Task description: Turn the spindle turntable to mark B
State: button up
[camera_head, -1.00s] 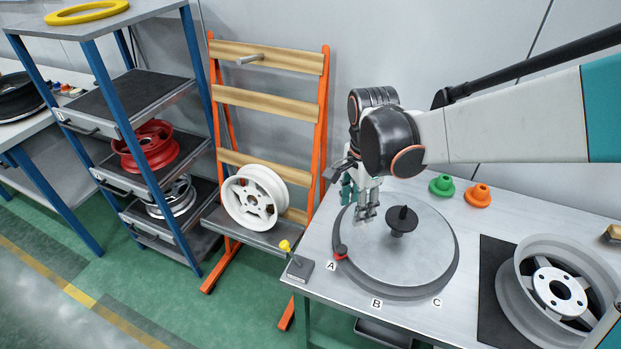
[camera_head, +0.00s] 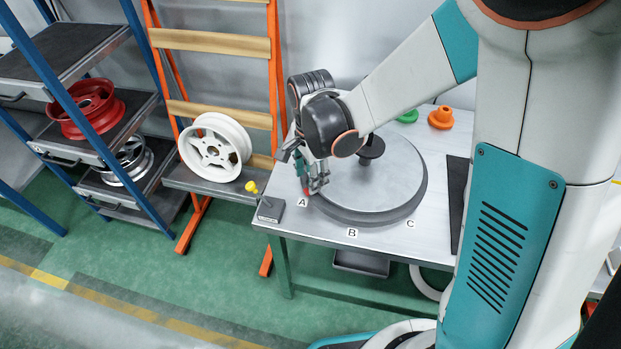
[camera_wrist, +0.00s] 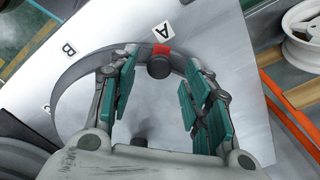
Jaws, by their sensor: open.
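The grey spindle turntable (camera_head: 375,193) lies on the workbench, with a dark spindle (camera_head: 371,148) at its centre, partly behind my arm. Marks A (camera_head: 303,202), B (camera_head: 352,233) and C (camera_head: 410,224) sit on the bench around its rim. In the wrist view, a dark knob (camera_wrist: 158,67) with a red patch (camera_wrist: 161,49) is at the rim beside mark A (camera_wrist: 162,30); mark B (camera_wrist: 69,48) is further left. My gripper (camera_head: 318,190) is open above the rim near A. In the wrist view its fingers (camera_wrist: 160,75) are spread on either side of the knob, apart from it.
A small grey box with a yellow knob (camera_head: 252,188) stands at the bench's left corner. An orange rack holds a white wheel (camera_head: 214,147) at left. Bare bench (camera_head: 438,180) lies right of the turntable.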

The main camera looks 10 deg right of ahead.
jog(key=shift+f, duration=0.9)
grip_shut()
jog(key=shift+s+d+n, duration=0.35)
jog(key=shift+s+n, duration=0.05)
jog(key=shift+s, duration=0.2)
jog(key=s+d+n+b, duration=0.1)
jog(key=s+d+n, duration=0.6)
jog(key=d, duration=0.1)
jog(key=shift+s, duration=0.2)
jog(key=shift+s+d+n, duration=0.3)
jog(key=shift+d+n, duration=0.3)
jog(key=shift+d, duration=0.1)
grip_release()
